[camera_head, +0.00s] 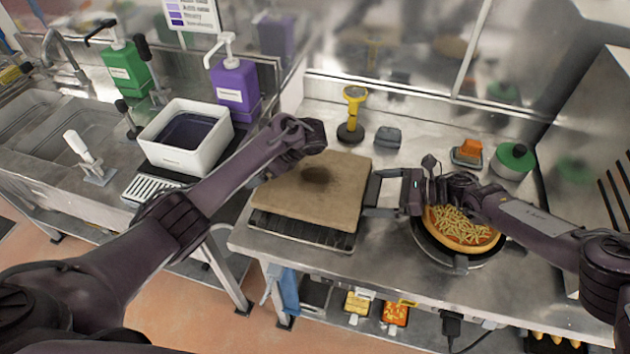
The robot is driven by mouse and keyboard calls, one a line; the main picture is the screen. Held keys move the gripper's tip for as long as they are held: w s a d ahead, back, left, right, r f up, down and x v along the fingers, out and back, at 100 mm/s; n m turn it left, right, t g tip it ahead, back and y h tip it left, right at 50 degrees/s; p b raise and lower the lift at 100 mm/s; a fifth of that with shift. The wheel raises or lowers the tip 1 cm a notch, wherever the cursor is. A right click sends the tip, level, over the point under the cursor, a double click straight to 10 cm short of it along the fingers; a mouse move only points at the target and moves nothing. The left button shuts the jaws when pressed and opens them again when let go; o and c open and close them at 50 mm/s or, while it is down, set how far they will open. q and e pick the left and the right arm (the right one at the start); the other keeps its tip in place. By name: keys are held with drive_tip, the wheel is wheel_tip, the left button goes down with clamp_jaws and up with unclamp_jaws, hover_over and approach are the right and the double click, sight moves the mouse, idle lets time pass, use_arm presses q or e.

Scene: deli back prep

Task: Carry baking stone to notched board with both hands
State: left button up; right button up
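The baking stone (300,196) is a tan square slab with a dark round stain, lying flat on a dark slatted stand on the steel counter. My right gripper (372,194) is at the stone's right edge, its two fingers spread and pointing left; I cannot tell whether they touch the stone. My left gripper (306,136) is above the stone's far left corner; its fingertips are hidden by the hand, so its opening does not show. I cannot make out a notched board.
Behind are a yellow-handled tool (352,112), a grey block (388,137), an orange item (468,151) and a green-lidded container (513,160). A white bin (184,137) and purple dispenser (235,85) stand left.

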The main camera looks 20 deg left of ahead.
use_arm(q)
drive_tip(key=c, duration=1.7)
use_arm(e)
drive_tip(key=c, duration=1.7)
